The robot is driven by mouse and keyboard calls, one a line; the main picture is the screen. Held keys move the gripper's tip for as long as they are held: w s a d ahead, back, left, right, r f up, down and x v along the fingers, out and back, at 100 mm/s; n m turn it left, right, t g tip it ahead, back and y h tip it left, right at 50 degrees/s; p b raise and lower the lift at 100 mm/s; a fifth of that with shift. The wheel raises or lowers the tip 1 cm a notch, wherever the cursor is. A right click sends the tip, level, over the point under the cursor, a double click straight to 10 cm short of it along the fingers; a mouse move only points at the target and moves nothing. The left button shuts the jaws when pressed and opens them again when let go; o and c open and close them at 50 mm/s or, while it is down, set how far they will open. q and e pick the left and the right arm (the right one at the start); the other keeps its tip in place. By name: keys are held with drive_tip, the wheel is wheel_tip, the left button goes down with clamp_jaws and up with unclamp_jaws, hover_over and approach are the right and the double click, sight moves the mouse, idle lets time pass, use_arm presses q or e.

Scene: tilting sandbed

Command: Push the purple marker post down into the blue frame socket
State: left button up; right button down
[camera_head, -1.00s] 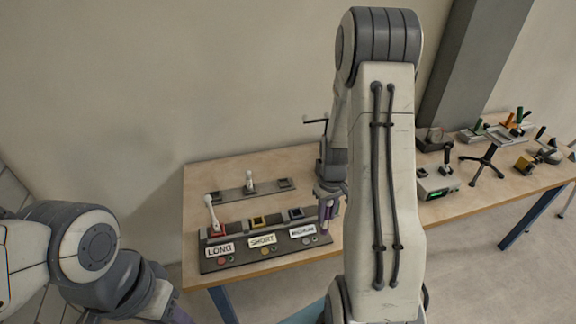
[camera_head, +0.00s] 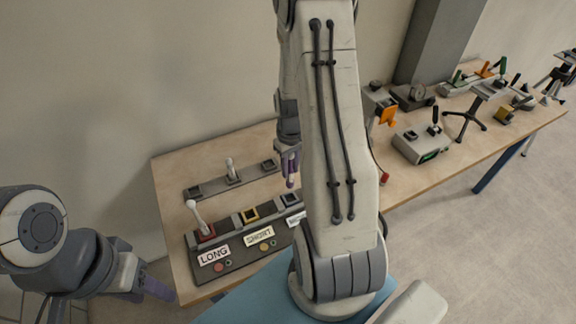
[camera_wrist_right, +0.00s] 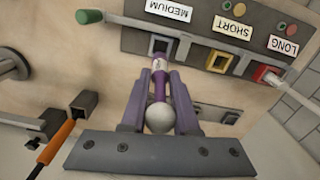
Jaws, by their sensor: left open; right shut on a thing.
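The purple marker post (camera_wrist_right: 158,87) has a white ball end and a small pale label. My right gripper (camera_wrist_right: 160,90) is shut on it, with purple fingers on both sides. In the wrist view the post's far end lies at the near edge of the blue frame socket (camera_wrist_right: 161,43), by the MEDIUM label. I cannot tell whether it enters the opening. In the head view my right gripper (camera_head: 290,170) is just behind and above the blue frame socket (camera_head: 291,199). My left gripper (camera_head: 153,288) is open and empty, off the table's front left.
A white-handled post stands in the red frame socket (camera_head: 205,231). The yellow frame socket (camera_head: 250,213) looks empty. A rear rack (camera_head: 214,183) holds another white-topped post. Devices, including a grey box (camera_head: 420,145), stand to the right. My right arm hides part of the panel.

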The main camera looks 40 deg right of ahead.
sight(290, 184)
drive_tip(key=shift+f+b, duration=2.55)
drive_tip(key=shift+f, duration=0.55)
drive_tip(key=shift+f+b, duration=0.6)
drive_tip(key=shift+f, duration=0.35)
drive_tip(key=c, duration=0.6)
unclamp_jaws()
wheel_tip(290, 184, up, 10)
drive_tip(key=shift+r+b, duration=0.25)
drive_tip(key=shift+b, duration=0.1)
drive_tip(key=shift+a, duration=0.1)
